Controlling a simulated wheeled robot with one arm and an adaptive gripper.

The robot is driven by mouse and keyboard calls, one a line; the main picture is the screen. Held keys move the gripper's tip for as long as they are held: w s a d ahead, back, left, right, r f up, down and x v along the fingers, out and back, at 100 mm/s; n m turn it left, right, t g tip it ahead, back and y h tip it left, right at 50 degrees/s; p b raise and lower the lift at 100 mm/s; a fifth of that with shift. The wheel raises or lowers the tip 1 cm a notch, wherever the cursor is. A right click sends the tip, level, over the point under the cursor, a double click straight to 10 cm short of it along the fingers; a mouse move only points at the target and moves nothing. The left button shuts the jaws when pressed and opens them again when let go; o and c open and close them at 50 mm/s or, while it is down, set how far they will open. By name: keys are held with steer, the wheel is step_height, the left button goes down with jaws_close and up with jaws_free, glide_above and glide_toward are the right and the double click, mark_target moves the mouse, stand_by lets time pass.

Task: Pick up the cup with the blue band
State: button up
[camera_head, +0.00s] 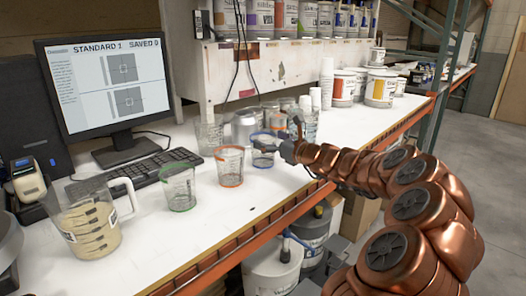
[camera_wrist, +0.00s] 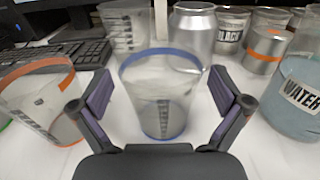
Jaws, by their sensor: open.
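The cup with the blue band (camera_head: 262,156) is a clear cup with a blue rim, standing upright on the white bench. In the wrist view the same cup (camera_wrist: 158,105) stands centred ahead of my gripper (camera_wrist: 168,98). My gripper is open, with one finger to the left and one to the right of the cup. Both fingers appear clear of its wall. In the head view my gripper (camera_head: 291,148) is just right of the cup, and its fingers are partly hidden and small.
An orange-banded cup (camera_head: 230,168) and a green-banded cup (camera_head: 178,188) stand to the left. A silver can (camera_wrist: 194,32) is behind, and a container labelled WATER (camera_wrist: 297,100) is close on the right. A large pitcher (camera_head: 84,222) and a keyboard (camera_head: 130,172) are farther left.

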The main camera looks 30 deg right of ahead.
steer(key=shift+x, duration=1.3)
steer(key=shift+r, duration=0.15)
steer(key=c, duration=0.5)
